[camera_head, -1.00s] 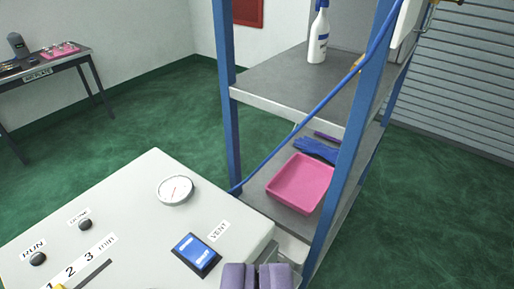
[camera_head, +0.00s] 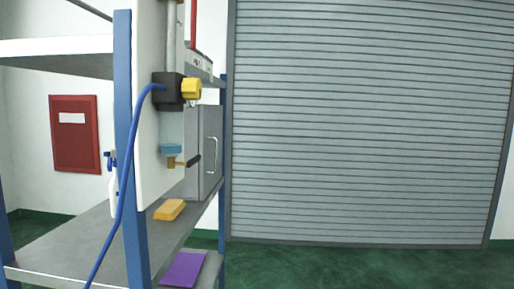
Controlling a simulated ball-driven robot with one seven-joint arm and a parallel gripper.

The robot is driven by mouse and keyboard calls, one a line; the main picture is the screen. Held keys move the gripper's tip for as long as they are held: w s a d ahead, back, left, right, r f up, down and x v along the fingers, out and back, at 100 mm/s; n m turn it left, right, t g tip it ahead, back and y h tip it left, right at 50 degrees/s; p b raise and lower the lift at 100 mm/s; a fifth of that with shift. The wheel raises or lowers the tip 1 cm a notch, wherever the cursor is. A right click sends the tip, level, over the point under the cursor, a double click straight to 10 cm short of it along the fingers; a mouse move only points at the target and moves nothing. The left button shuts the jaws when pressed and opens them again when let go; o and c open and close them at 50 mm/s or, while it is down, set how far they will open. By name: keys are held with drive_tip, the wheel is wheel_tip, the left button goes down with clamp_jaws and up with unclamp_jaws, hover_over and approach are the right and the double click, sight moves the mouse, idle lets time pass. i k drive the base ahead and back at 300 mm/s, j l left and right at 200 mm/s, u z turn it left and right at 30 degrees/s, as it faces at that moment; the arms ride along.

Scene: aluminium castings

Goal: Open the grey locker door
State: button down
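The grey locker (camera_head: 192,188) stands on the middle shelf of the blue-framed rack, at its far end. Its door (camera_head: 209,130) is seen at a steep angle and looks shut. A light vertical bar handle (camera_head: 212,155) is on the door's right part. A white panel with a regulator and hose covers much of the locker's left side. My gripper is not in view.
The rack's blue post (camera_head: 130,200) and the white panel (camera_head: 148,120) stand in front of the locker. A yellow block (camera_head: 169,210) lies on the shelf and a purple item (camera_head: 184,269) lies lower. A grey roller shutter (camera_head: 365,120) fills the right, with clear green floor (camera_head: 370,265) before it.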

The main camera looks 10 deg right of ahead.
sight(210, 117)
drive_tip(key=i+l, duration=0.25)
drive_tip(key=i, duration=0.5)
drive_tip(key=i+l+z, duration=0.15)
drive_tip(key=i, duration=0.6)
drive_tip(key=i+l, duration=0.2)
drive_tip(key=i, duration=0.55)
drive_tip(key=i+l+z, duration=0.1)
drive_tip(key=i, duration=0.7)
drive_tip(key=l, duration=0.1)
